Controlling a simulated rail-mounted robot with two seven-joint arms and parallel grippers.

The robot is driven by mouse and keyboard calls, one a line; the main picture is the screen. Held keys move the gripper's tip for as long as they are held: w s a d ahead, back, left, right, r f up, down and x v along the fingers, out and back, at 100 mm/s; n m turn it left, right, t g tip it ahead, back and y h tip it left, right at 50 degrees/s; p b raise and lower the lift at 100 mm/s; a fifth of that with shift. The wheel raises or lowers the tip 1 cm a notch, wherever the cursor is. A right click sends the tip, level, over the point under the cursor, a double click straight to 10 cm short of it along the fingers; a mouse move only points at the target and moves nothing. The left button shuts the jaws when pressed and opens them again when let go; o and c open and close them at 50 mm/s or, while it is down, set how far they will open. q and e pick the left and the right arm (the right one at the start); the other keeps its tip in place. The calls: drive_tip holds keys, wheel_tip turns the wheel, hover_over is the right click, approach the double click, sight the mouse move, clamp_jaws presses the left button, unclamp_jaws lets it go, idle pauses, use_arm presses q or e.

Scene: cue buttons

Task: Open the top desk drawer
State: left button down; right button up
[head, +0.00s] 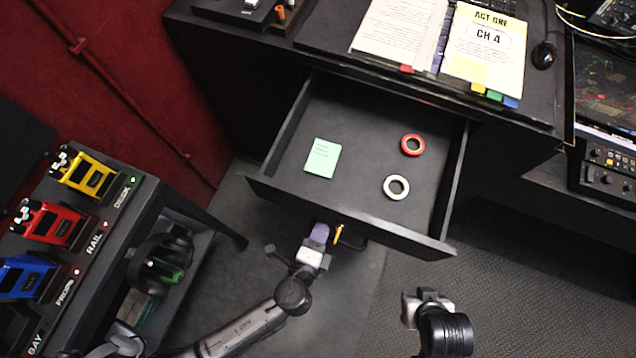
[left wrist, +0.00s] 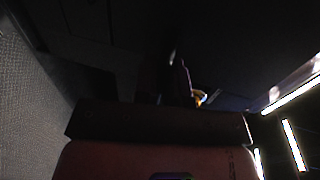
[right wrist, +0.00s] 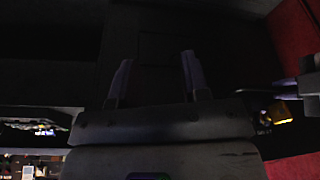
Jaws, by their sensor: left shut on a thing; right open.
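The top desk drawer (head: 374,130) stands pulled out from the black desk, with its inside in view in the head view. A green note pad (head: 322,158), a red tape roll (head: 412,145) and a white tape roll (head: 396,187) lie in it. My left gripper (head: 320,234) is at the drawer's front face, shut on the drawer handle (head: 350,239); a small yellow piece shows beside it. The left wrist view is dark, with the fingers (left wrist: 183,82) close together. My right gripper (right wrist: 155,78) is open and empty, low in front of the desk, apart from the drawer.
A rack (head: 125,215) at the left holds yellow (head: 90,175), red (head: 48,222) and blue (head: 25,275) devices, with headphones (head: 162,262) below. The floor right of the drawer is clear.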

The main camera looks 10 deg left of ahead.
idle(0.3)
use_arm(q)
drive_tip(key=c, duration=1.2)
unclamp_jaws()
drive_tip(key=shift+s, duration=0.15)
drive_tip(key=v, duration=1.3)
drive_tip(key=shift+s+a+r, duration=0.1)
drive_tip(key=shift+s, duration=0.2)
